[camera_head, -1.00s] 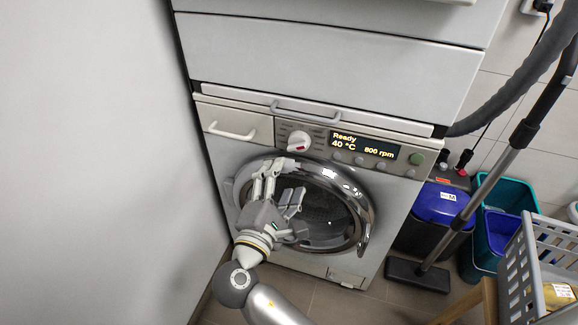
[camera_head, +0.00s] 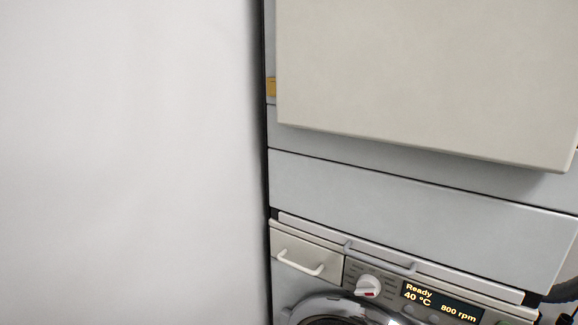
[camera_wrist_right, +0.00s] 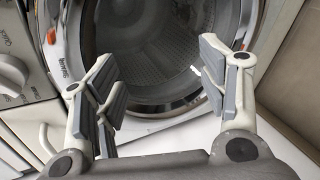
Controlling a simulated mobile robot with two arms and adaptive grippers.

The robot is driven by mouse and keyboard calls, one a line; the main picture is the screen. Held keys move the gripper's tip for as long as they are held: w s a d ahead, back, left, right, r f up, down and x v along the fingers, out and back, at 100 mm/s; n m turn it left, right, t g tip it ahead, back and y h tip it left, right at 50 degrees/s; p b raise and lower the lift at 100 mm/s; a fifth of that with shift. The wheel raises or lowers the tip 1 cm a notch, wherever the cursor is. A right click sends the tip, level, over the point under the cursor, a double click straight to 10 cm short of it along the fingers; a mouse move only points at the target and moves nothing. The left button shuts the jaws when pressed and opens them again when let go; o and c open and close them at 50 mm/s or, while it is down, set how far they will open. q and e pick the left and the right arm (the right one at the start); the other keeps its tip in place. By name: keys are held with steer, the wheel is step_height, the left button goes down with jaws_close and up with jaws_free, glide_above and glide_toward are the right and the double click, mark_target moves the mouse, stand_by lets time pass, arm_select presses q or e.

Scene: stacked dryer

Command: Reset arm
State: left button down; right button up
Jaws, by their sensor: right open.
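My right gripper (camera_wrist_right: 160,78) shows in the right wrist view with its two fingers spread wide and nothing between them. It is in front of the washing machine's round door (camera_wrist_right: 165,55), with its chrome ring and dark drum behind the fingers. A gap to the door cannot be judged exactly. In the head view neither gripper is in the picture. Only the top of the washer door (camera_head: 335,308) shows there, at the bottom edge. My left gripper is in no view.
The washer's control panel has a knob (camera_head: 368,286), a lit display (camera_head: 440,301) and a drawer handle (camera_head: 300,262). A pale flat panel (camera_head: 425,75) juts out above, in front of the upper unit. A plain white surface (camera_head: 125,160) fills the left side.

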steer(key=s+d+f+m+g+y, duration=0.35)
steer(key=s+f+m, duration=0.25)
steer(key=s+f, duration=0.5)
steer(key=s+d+f+m+g+y, duration=0.3)
steer(key=s+f+m+g, duration=0.25)
steer(key=s+f, duration=0.55)
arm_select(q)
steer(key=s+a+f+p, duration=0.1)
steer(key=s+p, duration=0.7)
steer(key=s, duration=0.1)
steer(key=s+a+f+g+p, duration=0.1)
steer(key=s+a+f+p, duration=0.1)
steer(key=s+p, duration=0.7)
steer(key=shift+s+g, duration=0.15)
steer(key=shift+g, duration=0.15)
arm_select(e)
steer(key=s+d+f, duration=0.1)
steer(key=s+f, duration=0.1)
steer(key=s, duration=0.6)
steer(key=s+d+f, duration=0.2)
steer(key=s+f, duration=0.1)
steer(key=s, duration=0.6)
steer(key=shift+f+m+g, duration=0.3)
steer(key=shift+f+m, duration=0.05)
steer(key=shift+m, duration=0.1)
